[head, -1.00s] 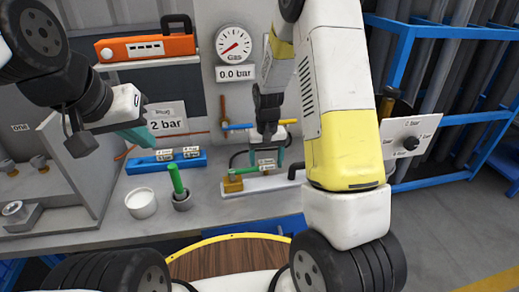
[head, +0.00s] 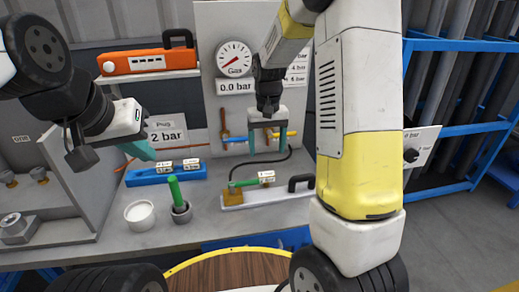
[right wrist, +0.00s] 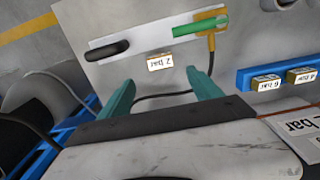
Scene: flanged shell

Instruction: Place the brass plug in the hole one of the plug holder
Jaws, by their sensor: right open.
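A small brass plug (head: 266,177) with a white label stands by the green-handled white plate. It shows in the right wrist view (right wrist: 160,62) with a "2 bar" label, upside down there. My right gripper (head: 266,146) is open and empty above the plug; its teal fingers (right wrist: 163,90) are apart, with the plug beyond them in the wrist view.
The white plate (head: 232,201) has a black handle (head: 301,182) and green rod (head: 243,183). A white cup (head: 140,215) and grey cup (head: 181,214) stand in front of the blue block. A "ONE" shelf with brass pieces (head: 38,175) is far left. A gauge panel (head: 208,75) stands behind.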

